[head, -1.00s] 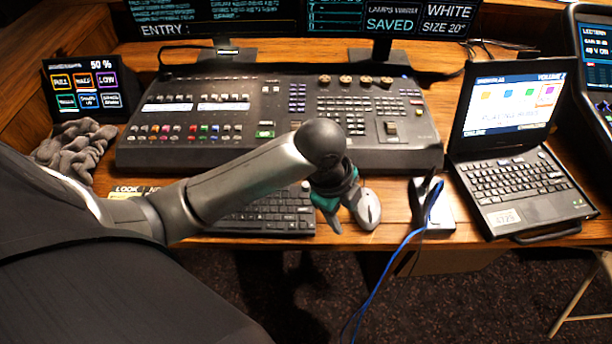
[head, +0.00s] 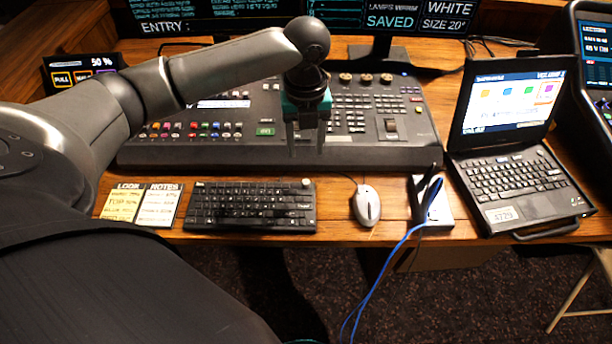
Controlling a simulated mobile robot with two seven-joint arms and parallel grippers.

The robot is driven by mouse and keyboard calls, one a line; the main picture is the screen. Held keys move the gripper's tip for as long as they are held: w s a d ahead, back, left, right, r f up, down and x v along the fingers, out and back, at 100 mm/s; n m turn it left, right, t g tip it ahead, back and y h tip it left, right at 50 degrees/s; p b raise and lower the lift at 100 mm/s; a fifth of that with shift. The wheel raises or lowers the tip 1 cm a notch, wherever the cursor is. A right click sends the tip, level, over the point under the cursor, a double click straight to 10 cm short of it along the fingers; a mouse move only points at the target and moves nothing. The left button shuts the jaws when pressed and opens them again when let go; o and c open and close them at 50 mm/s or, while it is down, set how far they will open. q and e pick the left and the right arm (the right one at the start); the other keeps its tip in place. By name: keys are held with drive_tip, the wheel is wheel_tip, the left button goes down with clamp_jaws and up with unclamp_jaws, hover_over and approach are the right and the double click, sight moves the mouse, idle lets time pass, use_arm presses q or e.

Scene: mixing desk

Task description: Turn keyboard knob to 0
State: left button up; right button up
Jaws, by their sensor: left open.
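The black keyboard (head: 250,208) lies on the wooden desk in front of the mixing desk. My right gripper is not in view.
The mixing desk (head: 390,157) stands behind the keyboard. A mouse (head: 367,205) and a small box (head: 432,200) with a blue cable lie to the right, then a laptop (head: 515,185). Note cards (head: 140,204) lie to the left. Monitors stand at the back.

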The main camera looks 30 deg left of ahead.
sight(306, 181)
use_arm(q)
wheel_tip(306, 181, down, 11)
drive_tip(key=shift+f+b, duration=0.1)
drive_tip(key=shift+b, duration=1)
clamp_jaws()
